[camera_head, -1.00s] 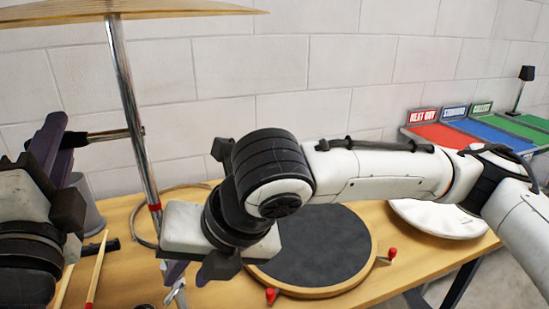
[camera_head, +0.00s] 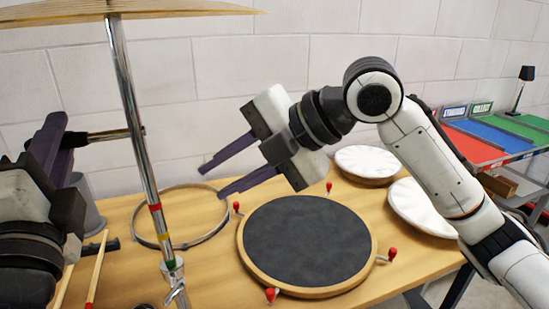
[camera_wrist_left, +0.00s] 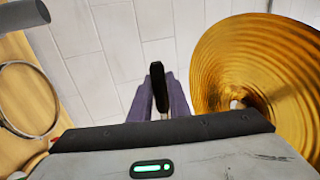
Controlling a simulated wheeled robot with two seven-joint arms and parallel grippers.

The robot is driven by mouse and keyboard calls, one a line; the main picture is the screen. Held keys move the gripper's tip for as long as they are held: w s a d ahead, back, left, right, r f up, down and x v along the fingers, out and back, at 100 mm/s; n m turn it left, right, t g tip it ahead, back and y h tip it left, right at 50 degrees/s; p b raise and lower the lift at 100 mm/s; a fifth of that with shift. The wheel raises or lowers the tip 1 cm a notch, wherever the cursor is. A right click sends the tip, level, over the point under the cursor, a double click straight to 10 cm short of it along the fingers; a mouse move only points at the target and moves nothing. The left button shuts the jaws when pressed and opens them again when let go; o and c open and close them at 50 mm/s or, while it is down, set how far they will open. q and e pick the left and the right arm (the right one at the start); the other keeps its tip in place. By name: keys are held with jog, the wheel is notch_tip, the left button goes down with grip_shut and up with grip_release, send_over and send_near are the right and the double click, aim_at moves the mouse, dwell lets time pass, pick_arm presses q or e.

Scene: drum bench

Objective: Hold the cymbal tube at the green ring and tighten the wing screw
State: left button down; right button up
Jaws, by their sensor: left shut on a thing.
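The chrome cymbal tube (camera_head: 135,125) stands slightly tilted under the gold cymbal (camera_head: 130,10), which also shows in the left wrist view (camera_wrist_left: 265,70). The tube carries a red ring (camera_head: 155,206), a yellow ring (camera_head: 163,235) and a green ring (camera_head: 170,264). The wing screw (camera_head: 176,290) is below the green ring. My left gripper (camera_head: 62,140) is shut on a dark handle (camera_head: 105,135) that reaches the tube well above the rings. In the left wrist view its fingers close on this black piece (camera_wrist_left: 158,85). My right gripper (camera_head: 212,181) is open and empty, right of the tube.
A round dark drum pad (camera_head: 305,245) with red-knobbed screws lies on the wooden bench. A metal hoop (camera_head: 205,235) lies behind the tube. White drum heads (camera_head: 370,160) are at the back right. Drumsticks (camera_head: 96,270) and a grey cup (camera_head: 88,205) are at the left. Coloured trays (camera_head: 480,135) stand far right.

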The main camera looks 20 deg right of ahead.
jog(key=w+d+f+m+t, duration=0.4)
jog(key=w+d+m, duration=0.6)
jog(key=d, duration=0.2)
jog(key=shift+f+t+h, duration=0.2)
jog(key=shift+t+h, duration=0.1)
jog(key=shift+h, duration=0.1)
jog(key=n+g, duration=0.6)
jog(key=n, duration=1)
send_over(184, 284)
jog(key=s+d, duration=0.4)
jog(key=d, duration=0.2)
notch_tip(184, 284, down, 5)
jog(key=x, duration=1.2)
jog(key=shift+w+r, duration=0.15)
jog(key=shift+w, duration=0.05)
jog(key=shift+c, duration=0.4)
